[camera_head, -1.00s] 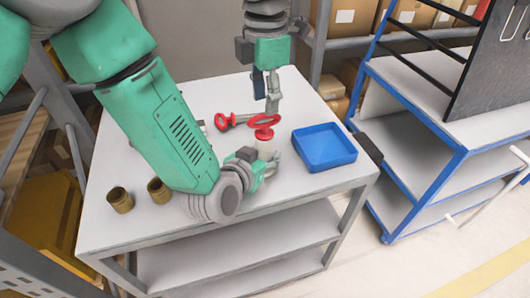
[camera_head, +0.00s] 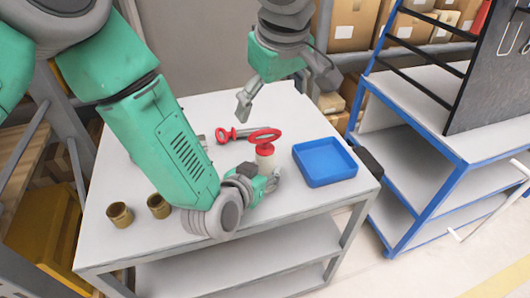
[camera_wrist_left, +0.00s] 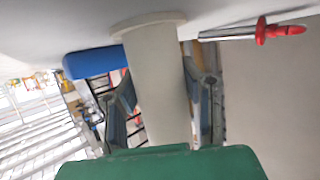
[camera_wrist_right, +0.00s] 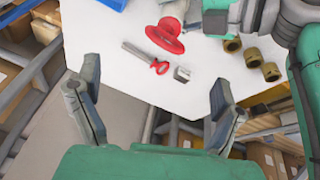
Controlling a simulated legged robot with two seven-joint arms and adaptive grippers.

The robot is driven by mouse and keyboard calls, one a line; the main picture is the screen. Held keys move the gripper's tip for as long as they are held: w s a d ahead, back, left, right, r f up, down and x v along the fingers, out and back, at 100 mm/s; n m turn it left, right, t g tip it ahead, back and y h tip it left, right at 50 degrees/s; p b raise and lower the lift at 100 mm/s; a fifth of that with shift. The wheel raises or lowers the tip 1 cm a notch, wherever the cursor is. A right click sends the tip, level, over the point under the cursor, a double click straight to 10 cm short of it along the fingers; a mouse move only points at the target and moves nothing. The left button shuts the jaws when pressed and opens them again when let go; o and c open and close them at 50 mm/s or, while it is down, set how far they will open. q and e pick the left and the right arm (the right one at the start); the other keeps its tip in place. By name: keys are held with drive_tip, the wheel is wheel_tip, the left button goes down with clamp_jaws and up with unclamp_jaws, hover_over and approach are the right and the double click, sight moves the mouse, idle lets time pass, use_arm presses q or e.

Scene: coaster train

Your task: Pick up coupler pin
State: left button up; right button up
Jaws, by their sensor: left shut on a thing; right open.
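The coupler pin, a metal rod with a red ring end (camera_head: 226,136), lies on the table. It also shows in the left wrist view (camera_wrist_left: 230,33) and the right wrist view (camera_wrist_right: 138,52). My left gripper (camera_head: 270,180) is shut around an upright cream cylinder (camera_head: 265,161) with a red flange and red ring on top. The cylinder also fills the middle of the left wrist view (camera_wrist_left: 158,85). My right gripper (camera_head: 244,104) is open and empty above the table, behind the pin in the head view. In the right wrist view the pin lies beyond its fingers (camera_wrist_right: 152,92).
A blue tray (camera_head: 325,162) stands right of the cream cylinder. Brass cups (camera_head: 119,214) stand at the front left. A small metal block (camera_wrist_right: 182,73) lies beside the pin. My left arm covers the table's left middle. A blue-framed cart (camera_head: 440,175) stands to the right.

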sight(265, 132)
drive_tip(key=w+f+m, duration=0.1)
drive_tip(key=f, duration=0.2)
drive_tip(key=w+a+f+m, duration=0.1)
drive_tip(key=f, duration=0.3)
drive_tip(key=f+m, duration=0.1)
drive_tip(key=f, duration=0.2)
drive_tip(key=shift+w+a+f+m, duration=0.15)
drive_tip(key=shift+w+m, duration=0.25)
drive_tip(key=shift+t, duration=0.3)
drive_tip(key=c, duration=1.8)
